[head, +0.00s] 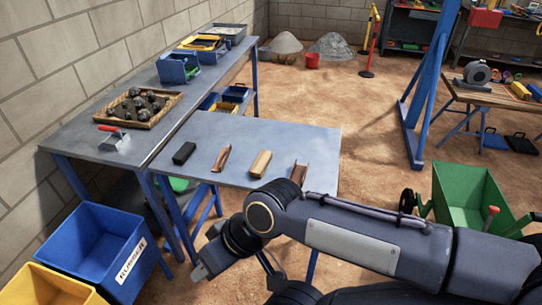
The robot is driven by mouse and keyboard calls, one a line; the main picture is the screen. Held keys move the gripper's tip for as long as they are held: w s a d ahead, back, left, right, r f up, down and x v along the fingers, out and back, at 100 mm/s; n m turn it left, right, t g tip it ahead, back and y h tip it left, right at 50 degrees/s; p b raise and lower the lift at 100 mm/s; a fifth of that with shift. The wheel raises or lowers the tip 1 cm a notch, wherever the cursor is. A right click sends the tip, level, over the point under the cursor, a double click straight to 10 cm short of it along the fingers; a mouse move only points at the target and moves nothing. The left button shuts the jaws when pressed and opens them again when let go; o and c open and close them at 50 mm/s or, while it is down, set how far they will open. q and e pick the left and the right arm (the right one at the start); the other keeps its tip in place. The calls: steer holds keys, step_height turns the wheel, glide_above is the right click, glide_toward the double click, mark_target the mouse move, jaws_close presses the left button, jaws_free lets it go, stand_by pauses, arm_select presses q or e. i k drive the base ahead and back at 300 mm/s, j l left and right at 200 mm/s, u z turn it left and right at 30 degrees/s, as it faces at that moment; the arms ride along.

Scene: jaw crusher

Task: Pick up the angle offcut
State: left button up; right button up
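Several short pieces lie in a row on the near grey-blue table (320,140). From left to right they are a black block (184,153), a reddish-brown metal profile (221,158), a tan wood-like block (260,163) and another reddish-brown profile (299,173). One of the two brown profiles looks like the angle offcut; I cannot tell for sure which. My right arm crosses the front from the right. My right gripper (203,268) hangs below and in front of the table edge, apart from the pieces. Its finger opening is not clear. My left gripper is not in view.
A long bench (90,145) at the left holds a wooden tray (140,108) of dark lumps, a trowel (114,138) and bins. A blue bin (100,250) and yellow bin (50,285) stand at front left. A green cart (465,200) stands at right.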

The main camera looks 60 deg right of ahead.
mark_target(221, 160)
steer(key=z, duration=1.55)
steer(key=l, duration=0.15)
steer(key=l+u, duration=0.2)
steer(key=u, duration=0.15)
steer(key=l+u, duration=0.5)
steer(key=u, duration=1.35)
steer(key=i+l, duration=0.05)
steer(key=l, duration=0.05)
